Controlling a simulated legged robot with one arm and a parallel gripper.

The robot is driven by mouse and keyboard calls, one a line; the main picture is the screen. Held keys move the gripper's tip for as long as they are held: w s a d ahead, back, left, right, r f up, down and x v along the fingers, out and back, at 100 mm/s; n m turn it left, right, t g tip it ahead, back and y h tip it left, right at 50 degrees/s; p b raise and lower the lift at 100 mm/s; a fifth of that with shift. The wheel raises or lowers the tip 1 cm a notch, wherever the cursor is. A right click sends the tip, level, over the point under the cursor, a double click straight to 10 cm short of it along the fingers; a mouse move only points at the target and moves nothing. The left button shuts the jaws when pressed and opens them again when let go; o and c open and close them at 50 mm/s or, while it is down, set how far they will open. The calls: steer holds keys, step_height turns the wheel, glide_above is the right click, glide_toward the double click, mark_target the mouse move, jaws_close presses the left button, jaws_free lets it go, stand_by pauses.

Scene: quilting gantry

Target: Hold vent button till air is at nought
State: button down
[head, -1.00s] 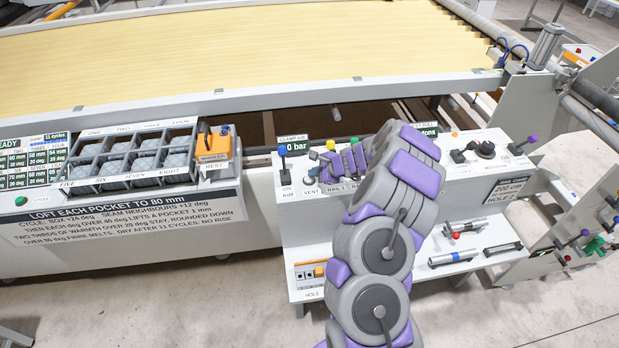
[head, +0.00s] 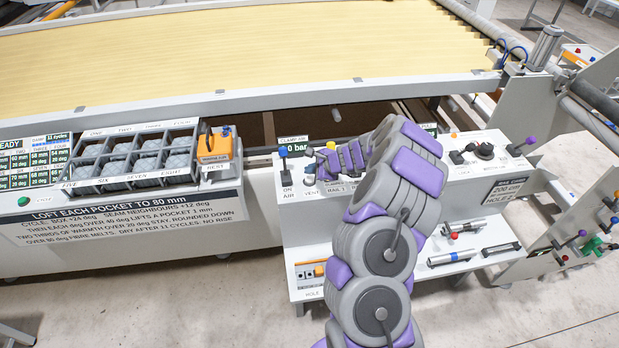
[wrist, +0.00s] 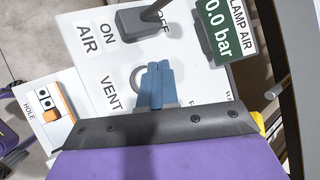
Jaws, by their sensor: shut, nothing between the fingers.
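In the wrist view my gripper (wrist: 157,84) has its two blue-grey fingers together, with nothing between them. The fingertips lie over the vent button spot beside the VENT label (wrist: 111,93). A pale round rim shows at the fingers' left; the button itself is hidden, so I cannot tell how far it is pressed. The clamp air display (wrist: 217,26) reads 0.0 bar, its left edge close to the frame top. In the head view my gripper (head: 319,167) is at the left of the control panel (head: 300,220), and the display (head: 298,146) is partly covered.
The blue-knobbed air lever (head: 283,160) stands just left of the gripper; its base (wrist: 142,22) is near the fingers. An orange device (head: 216,148) sits by the pocket tray (head: 75,178). A lower shelf (head: 440,268) holds tools.

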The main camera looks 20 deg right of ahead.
mark_target(311, 180)
steer(key=shift+r+p, duration=1.55)
steer(key=shift+r, duration=0.65)
steer(key=shift+f, duration=0.1)
steer(key=s+a+r+n+g+y+b, duration=0.1)
steer(key=s+a+r+n+g+y, duration=0.2)
steer(key=a+r+n, duration=0.7)
steer(key=s+a+r+n+g+b, duration=0.1)
steer(key=s+a+r+n, duration=0.1)
steer(key=s+a+r, duration=0.35)
steer(key=s+a+r+n+g, duration=0.1)
steer(key=s+a+r, duration=0.1)
steer(key=s+a, duration=0.65)
steer(key=s+a+r+n+g+h+b, duration=0.1)
steer(key=s+a+n+g, duration=0.15)
steer(key=s, duration=0.55)
steer(key=s+a+n+g+h, duration=0.1)
steer(key=s+n, duration=0.2)
steer(key=s, duration=0.5)
steer(key=s+d+n+h, duration=0.1)
steer(key=s+d, duration=0.3)
steer(key=s, duration=0.4)
steer(key=s+d+f+n+g+h+b, duration=0.1)
steer(key=s+d+h, duration=0.3)
steer(key=s, duration=0.4)
steer(key=shift+n, duration=0.65)
